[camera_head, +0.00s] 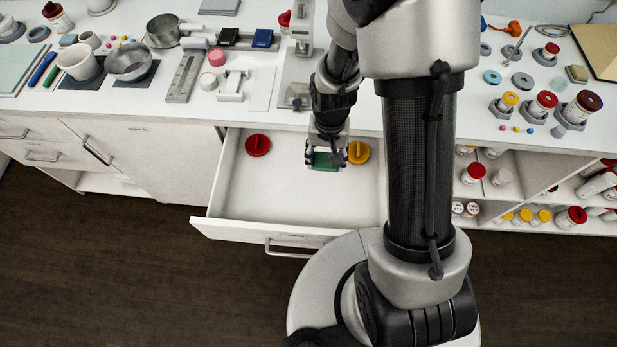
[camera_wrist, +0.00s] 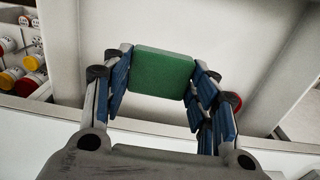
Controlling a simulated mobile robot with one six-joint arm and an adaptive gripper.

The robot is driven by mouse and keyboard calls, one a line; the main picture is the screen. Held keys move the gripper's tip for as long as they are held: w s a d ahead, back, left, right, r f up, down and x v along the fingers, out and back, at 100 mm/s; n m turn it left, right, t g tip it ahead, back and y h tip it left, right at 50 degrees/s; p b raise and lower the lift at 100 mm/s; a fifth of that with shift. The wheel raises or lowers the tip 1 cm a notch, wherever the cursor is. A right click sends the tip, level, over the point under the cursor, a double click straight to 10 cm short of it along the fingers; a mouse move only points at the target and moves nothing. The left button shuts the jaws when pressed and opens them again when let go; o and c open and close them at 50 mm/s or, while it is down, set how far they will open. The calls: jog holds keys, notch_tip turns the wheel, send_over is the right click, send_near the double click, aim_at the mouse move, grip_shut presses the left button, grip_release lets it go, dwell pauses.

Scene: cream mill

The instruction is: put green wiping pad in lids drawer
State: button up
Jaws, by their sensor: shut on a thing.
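The green wiping pad (camera_wrist: 162,73) is between the fingers of my gripper (camera_wrist: 160,80), which is shut on it. In the head view the pad (camera_head: 325,160) shows partly below my gripper (camera_head: 326,158), over the inside of the open drawer (camera_head: 245,200). I cannot tell whether the pad touches the drawer floor. The drawer is pulled out below the worktop and has a label on its front. A red lid (camera_head: 257,145) lies in it at the back left. A yellow lid (camera_head: 358,152) lies close to the right of my gripper.
The worktop (camera_head: 150,100) above the drawer is crowded with bowls, cups, a scale and small tools. Open shelves with red- and yellow-capped jars (camera_head: 473,173) are right of the drawer. The drawer's left and front floor is clear. My arm hides its right part.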

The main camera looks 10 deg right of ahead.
aim_at(322, 191)
notch_tip(322, 191, down, 18)
jog(key=b, duration=0.5)
jog(key=shift+r, duration=0.25)
jog(key=shift+f, duration=0.15)
jog(key=o, duration=0.8)
